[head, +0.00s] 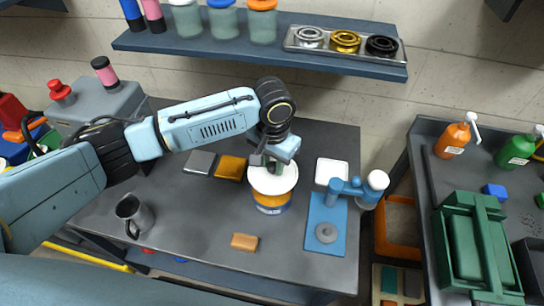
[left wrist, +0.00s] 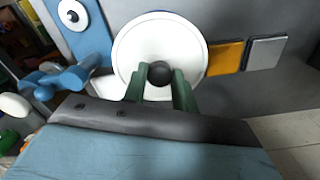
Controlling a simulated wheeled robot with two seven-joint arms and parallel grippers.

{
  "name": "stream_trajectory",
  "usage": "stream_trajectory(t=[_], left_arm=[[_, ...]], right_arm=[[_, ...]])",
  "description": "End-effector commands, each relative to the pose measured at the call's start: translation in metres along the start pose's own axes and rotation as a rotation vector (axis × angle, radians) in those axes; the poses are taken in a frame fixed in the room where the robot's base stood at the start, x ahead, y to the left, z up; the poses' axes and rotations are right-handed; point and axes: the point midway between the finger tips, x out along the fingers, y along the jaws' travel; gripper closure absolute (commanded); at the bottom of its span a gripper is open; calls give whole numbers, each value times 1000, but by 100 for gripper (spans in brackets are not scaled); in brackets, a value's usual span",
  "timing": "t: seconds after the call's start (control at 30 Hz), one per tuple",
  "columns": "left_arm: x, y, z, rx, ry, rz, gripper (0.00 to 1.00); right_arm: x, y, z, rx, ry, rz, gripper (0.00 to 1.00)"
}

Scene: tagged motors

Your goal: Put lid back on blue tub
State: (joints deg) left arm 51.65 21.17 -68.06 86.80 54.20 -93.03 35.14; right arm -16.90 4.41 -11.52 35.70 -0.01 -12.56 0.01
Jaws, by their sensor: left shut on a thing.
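My left gripper (head: 270,163) is shut on the dark round knob (left wrist: 160,72) of a white round lid (head: 273,177). The lid also shows in the left wrist view (left wrist: 135,50), with the green fingers on both sides of the knob. The tub (head: 271,203) is directly under the lid on the grey table, and its side shows blue and orange bands. A thin blue edge shows past the lid's far rim in the left wrist view. I cannot tell whether the lid is seated or just above the tub. My right gripper is out of view.
Right of the tub stand a white square dish (head: 332,171) and a blue fixture (head: 319,210). Behind left lie a grey tile (head: 199,162) and an orange tile (head: 231,167). A metal mug (head: 134,214) and a tan block (head: 244,242) stand nearer. The table's left middle is clear.

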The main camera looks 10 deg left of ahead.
Motion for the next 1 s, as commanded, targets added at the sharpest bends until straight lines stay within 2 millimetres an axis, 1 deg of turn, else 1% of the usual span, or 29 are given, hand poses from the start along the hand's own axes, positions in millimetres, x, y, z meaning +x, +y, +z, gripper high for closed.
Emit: stream_trajectory(t=[0.6,0.67,0.83,1.0], left_arm=[[43,-1,0,-2,0,-1,94],[46,0,1,-3,-3,0,94],[57,0,0,-2,-1,1,94],[61,0,0,-2,0,0,94]], right_arm=[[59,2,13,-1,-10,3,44],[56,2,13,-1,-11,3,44],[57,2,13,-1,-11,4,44],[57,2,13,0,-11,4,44]])
